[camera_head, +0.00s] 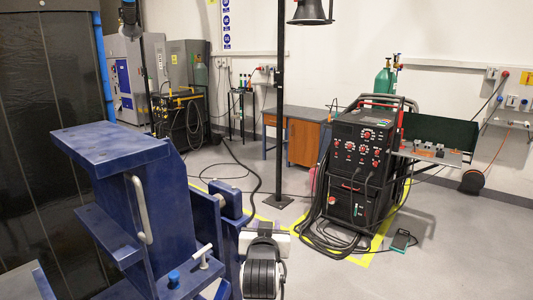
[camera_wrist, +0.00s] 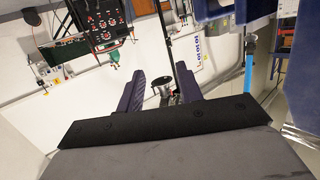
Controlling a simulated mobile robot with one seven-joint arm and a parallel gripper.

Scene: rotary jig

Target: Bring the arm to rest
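My gripper (camera_wrist: 158,72) shows in the wrist view with its two dark fingers well apart. Nothing is held between them; the room behind shows through the gap. In the head view, a black and white part of my arm is at the bottom centre, just right of the blue rotary jig (camera_head: 110,150). The fingers cannot be made out there. The jig has a flat top plate, a pale curved handle (camera_head: 139,208) and a light T-shaped clamp handle (camera_head: 203,255).
A black welding machine (camera_head: 360,150) with coiled cables stands at right centre on yellow floor marking. A thin dark post (camera_head: 281,100) rises behind my arm. A desk (camera_head: 297,132) and grey cabinets (camera_head: 190,68) line the back wall. Open floor (camera_head: 450,245) lies at right.

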